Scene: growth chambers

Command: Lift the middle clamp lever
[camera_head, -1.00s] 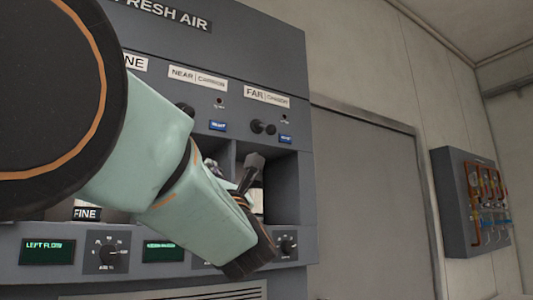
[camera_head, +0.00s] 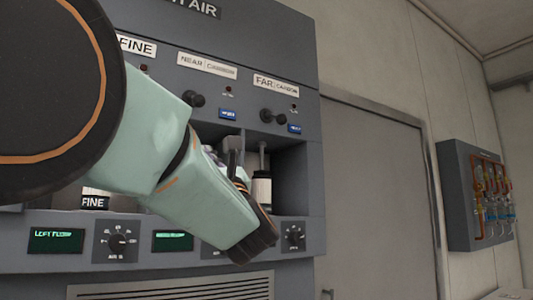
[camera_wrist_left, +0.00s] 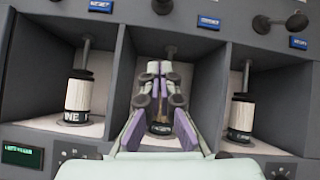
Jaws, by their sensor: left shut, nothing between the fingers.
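My left gripper (camera_wrist_left: 160,75) is shut and empty, its fingers pointing into the middle bay. In the head view its fingers (camera_head: 232,148) show beyond my pale green wrist. The middle bay holds a filter cartridge (camera_wrist_left: 160,129), mostly hidden behind the fingers, with a thin rod (camera_wrist_left: 170,51) above it. A black knob (camera_wrist_left: 162,6) above this bay is cut by the top edge; in the head view the black lever (camera_head: 193,99) sits under the NEAR CARBON label. I cannot tell whether the fingers touch anything. My right gripper is not in view.
Bay walls stand close on both sides of the fingers. The left bay holds a cartridge (camera_wrist_left: 79,94), the right bay another (camera_wrist_left: 242,114). A second black lever (camera_head: 270,116) is under the FAR CARBON label. Displays and dials (camera_head: 116,241) line the panel below.

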